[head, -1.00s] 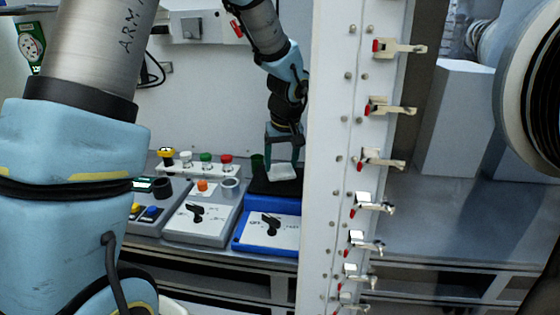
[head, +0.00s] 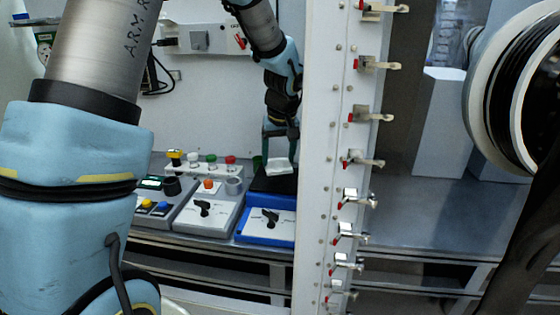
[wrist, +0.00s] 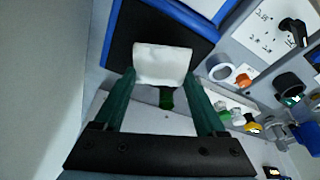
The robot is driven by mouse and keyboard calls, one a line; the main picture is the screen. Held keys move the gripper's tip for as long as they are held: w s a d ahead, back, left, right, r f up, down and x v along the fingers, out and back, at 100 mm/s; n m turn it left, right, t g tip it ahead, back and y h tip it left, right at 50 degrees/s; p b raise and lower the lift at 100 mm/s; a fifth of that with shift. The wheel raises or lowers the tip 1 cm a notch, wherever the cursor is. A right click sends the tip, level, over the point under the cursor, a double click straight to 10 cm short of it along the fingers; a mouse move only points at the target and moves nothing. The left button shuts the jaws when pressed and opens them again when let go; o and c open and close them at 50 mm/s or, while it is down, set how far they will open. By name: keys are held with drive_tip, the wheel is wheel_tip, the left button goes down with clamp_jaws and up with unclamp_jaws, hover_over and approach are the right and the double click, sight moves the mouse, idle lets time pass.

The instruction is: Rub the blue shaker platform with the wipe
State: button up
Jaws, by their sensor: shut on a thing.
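The wipe (head: 278,166) is a small white folded cloth, also in the wrist view (wrist: 160,62). My gripper (head: 280,150) is shut on it, with a green finger on either side of the wipe in the wrist view (wrist: 160,82). The shaker is a blue unit (head: 243,232) with a black flat top (head: 268,184) and a white front panel with a black knob. In the wrist view its black top (wrist: 120,42) and blue edge (wrist: 180,12) show. The wipe is over the black top, overlapping its rear part; I cannot tell whether it touches.
A grey device with a black knob (head: 204,208) stands left of the shaker. Behind it is a rack of yellow, white-green and red-topped items (head: 211,160). A green item (wrist: 166,98) is close behind the black top. A white clamp-lined frame (head: 323,150) stands to the right.

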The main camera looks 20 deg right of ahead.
drive_tip(key=shift+r+p, duration=1.2)
drive_tip(key=shift+r, duration=0.8)
drive_tip(key=shift+f, duration=0.1)
